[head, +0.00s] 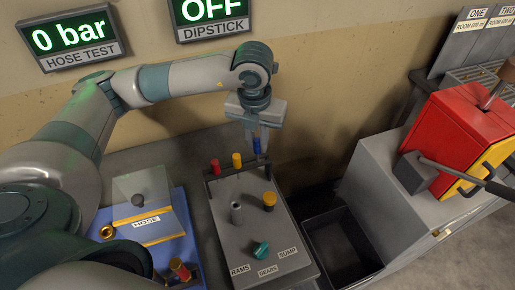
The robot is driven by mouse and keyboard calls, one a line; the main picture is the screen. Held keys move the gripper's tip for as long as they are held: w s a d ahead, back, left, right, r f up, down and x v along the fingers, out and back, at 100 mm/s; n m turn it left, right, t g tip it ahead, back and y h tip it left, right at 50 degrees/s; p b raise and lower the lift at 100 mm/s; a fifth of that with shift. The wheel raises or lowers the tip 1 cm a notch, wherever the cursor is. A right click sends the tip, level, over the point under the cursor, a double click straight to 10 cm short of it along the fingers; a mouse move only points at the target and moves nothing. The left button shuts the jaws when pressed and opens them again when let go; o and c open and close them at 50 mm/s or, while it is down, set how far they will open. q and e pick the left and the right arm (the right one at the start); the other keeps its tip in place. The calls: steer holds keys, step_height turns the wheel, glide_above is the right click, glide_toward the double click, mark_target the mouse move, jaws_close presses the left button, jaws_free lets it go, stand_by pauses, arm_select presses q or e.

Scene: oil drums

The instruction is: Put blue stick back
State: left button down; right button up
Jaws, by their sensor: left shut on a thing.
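The blue stick (257,147) stands upright between the fingertips of my left gripper (258,137), which is shut on it. It is at the far right end of the grey box (225,195), in line with a red stick (215,167) and a yellow stick (237,160). Its lower end is close to the box top; I cannot tell whether it is in a hole or just above. My left gripper points down from above. My right gripper is not in view.
The box also bears a grey tube (236,212), a yellow-capped post (269,200) and a teal knob (260,249). A blue tray (178,248) with a HOSE block (155,229) is left. A dark open bin (338,245) and a red-yellow machine (455,135) are right.

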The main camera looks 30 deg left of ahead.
mark_target(258, 150)
arm_select(q)
step_height(258, 150, down, 3)
steer(key=shift+r+p, duration=0.1)
steer(key=shift+p, duration=0.45)
steer(key=shift+f, duration=0.3)
steer(key=shift+f+b, duration=0.2)
steer(key=shift+b, duration=0.1)
steer(key=c, duration=1.7)
jaws_free()
steer(key=shift+o, duration=0.2)
steer(key=shift+r, duration=0.15)
